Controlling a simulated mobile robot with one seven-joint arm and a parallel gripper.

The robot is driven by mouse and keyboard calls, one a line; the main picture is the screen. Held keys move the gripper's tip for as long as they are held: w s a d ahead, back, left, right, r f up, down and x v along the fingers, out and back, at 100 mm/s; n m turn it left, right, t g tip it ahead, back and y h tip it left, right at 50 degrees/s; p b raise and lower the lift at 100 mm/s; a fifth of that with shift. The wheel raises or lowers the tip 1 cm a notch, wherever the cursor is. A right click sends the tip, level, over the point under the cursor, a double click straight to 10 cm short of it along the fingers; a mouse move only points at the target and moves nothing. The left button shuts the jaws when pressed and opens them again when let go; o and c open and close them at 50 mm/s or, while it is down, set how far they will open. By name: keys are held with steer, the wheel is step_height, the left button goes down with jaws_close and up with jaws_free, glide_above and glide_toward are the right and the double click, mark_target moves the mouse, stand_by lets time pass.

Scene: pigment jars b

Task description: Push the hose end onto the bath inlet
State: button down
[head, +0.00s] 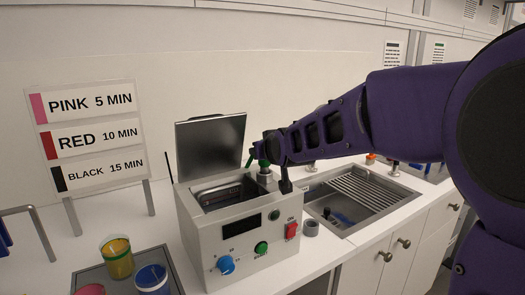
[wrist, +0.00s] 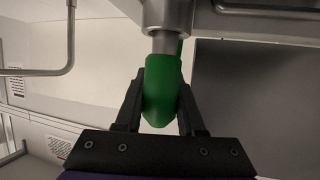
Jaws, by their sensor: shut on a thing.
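The water bath (head: 240,232) is a white box on the counter with its dark lid (head: 211,145) raised. My gripper (head: 268,158) is above its back right corner. In the wrist view my gripper (wrist: 161,92) is shut on the green hose end (wrist: 163,82), one finger on each side. A grey metal stub, the bath inlet (wrist: 164,43), meets the top of the hose end, in line with it. How far the hose end sits over the stub I cannot tell. In the head view green shows beside my fingers above the metal inlet (head: 266,178).
A sink (head: 350,205) with a drain rack lies to the right. A sign with times (head: 95,135) stands at the left. Yellow (head: 117,258) and blue (head: 152,279) jars stand front left. The bath front carries a blue knob (head: 225,265) and red switch (head: 291,230).

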steer(key=shift+f+b, duration=0.6)
steer(key=shift+f, duration=0.05)
steer(key=shift+c, duration=2.2)
jaws_free()
